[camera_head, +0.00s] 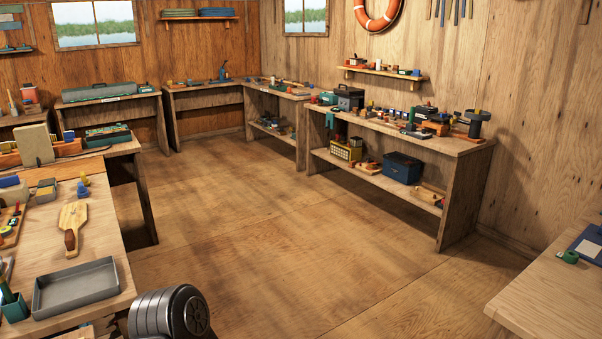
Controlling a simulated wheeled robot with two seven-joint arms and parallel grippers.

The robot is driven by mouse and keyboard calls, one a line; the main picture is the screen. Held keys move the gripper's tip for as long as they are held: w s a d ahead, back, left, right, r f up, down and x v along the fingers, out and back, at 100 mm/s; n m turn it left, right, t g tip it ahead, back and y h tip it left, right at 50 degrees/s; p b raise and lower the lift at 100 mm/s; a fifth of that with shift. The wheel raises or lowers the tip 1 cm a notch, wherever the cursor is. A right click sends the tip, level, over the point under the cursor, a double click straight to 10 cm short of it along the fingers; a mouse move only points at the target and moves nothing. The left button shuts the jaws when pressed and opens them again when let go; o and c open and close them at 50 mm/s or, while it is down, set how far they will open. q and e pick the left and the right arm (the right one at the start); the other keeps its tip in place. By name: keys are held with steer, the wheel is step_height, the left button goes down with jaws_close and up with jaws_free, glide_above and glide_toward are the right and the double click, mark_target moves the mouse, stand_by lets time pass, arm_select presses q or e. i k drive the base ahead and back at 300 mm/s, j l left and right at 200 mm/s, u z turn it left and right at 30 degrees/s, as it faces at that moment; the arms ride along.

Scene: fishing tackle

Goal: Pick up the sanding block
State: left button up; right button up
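I cannot pick out the sanding block with certainty. A small grey and yellowish block (45,192) lies on the left workbench (100,232) and could be it, but it is too small to tell. On the same bench, a wooden paddle-shaped board (73,222) with a brown handle lies near an empty grey tray (76,289). Neither of my grippers is in view. A dark rounded part of my own arm shows at the bottom edge, beside the bench.
Wooden benches with tackle line the back and right walls, including a long two-level one (410,133). A mostly bare table (550,298) stands at the lower right, with a green tape roll (568,257). The wooden floor (280,235) between them is clear.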

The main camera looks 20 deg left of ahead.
mark_target(82, 191)
steer(key=i+j+u, duration=0.25)
steer(key=i+u, duration=0.15)
steer(key=i, duration=0.8)
steer(key=i+l+u, duration=0.15)
steer(key=i+u, duration=0.25)
steer(key=i, duration=0.8)
steer(key=i+u, duration=0.5)
steer(key=i, duration=0.3)
steer(key=i+l+u, duration=0.3)
steer(key=i+u, duration=0.2)
steer(key=i, duration=0.25)
steer(key=i+l+u, duration=1)
steer(key=i+l, duration=0.2)
steer(key=l, duration=0.3)
